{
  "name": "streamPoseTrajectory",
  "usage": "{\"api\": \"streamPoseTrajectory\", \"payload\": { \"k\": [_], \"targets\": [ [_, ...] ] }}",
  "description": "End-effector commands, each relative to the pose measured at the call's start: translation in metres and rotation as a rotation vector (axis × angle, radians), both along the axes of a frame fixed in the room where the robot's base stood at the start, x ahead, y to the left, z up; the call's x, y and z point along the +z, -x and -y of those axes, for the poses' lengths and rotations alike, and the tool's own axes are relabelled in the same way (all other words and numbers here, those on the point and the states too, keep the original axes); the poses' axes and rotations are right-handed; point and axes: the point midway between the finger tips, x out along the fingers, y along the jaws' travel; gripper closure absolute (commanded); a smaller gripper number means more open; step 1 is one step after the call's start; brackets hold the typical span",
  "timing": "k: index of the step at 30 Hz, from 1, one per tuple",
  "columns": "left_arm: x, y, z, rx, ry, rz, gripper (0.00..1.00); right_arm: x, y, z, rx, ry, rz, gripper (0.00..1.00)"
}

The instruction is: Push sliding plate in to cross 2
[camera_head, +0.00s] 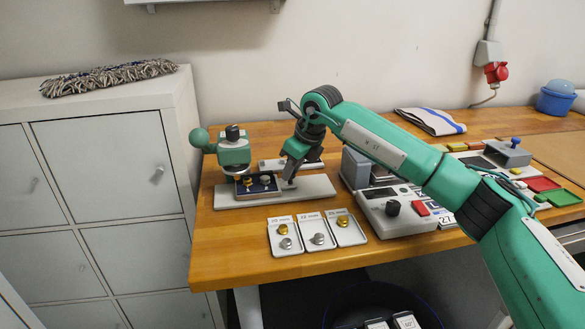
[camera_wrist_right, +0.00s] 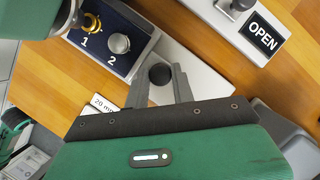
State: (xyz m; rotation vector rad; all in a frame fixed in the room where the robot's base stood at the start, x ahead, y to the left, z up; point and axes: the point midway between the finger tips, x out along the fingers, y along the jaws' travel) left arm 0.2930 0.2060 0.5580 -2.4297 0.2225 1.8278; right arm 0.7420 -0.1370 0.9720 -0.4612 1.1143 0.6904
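The sliding plate (camera_head: 258,192) is dark blue with a pale rim and sits on a grey base (camera_head: 315,187). It carries a gold piece marked 1 (camera_wrist_right: 92,22) and a silver piece marked 2 (camera_wrist_right: 119,43). The gold piece lies nearest the green press head (camera_head: 233,152), which partly covers that end in the right wrist view. My right gripper (camera_wrist_right: 161,78) is at the plate's outer end, its two fingers closed around a black knob (camera_wrist_right: 160,74). The knob fills the gap between the fingertips. My left gripper is out of view. I cannot make out a cross mark.
Three small trays (camera_head: 317,236) with gold and silver pieces stand in front of the base. A grey control box (camera_head: 398,209) with a black knob and red button is to the right. An OPEN sign (camera_wrist_right: 262,36) shows in the wrist view. Cabinets (camera_head: 105,165) stand left.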

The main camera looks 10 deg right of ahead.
Motion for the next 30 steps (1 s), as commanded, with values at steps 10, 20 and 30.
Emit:
{"api": "streamPoseTrajectory", "payload": {
  "k": [10,20,30],
  "targets": [
    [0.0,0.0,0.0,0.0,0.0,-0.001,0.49,0.001,0.0,-0.031,0.004,-0.001,0.0,1.0],
    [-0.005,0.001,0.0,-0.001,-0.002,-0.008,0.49,0.0,0.0,-0.051,0.001,-0.002,0.001,1.0],
    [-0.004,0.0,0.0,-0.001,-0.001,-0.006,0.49,0.0,0.0,-0.05,0.001,-0.001,0.0,0.54]
  ]
}}
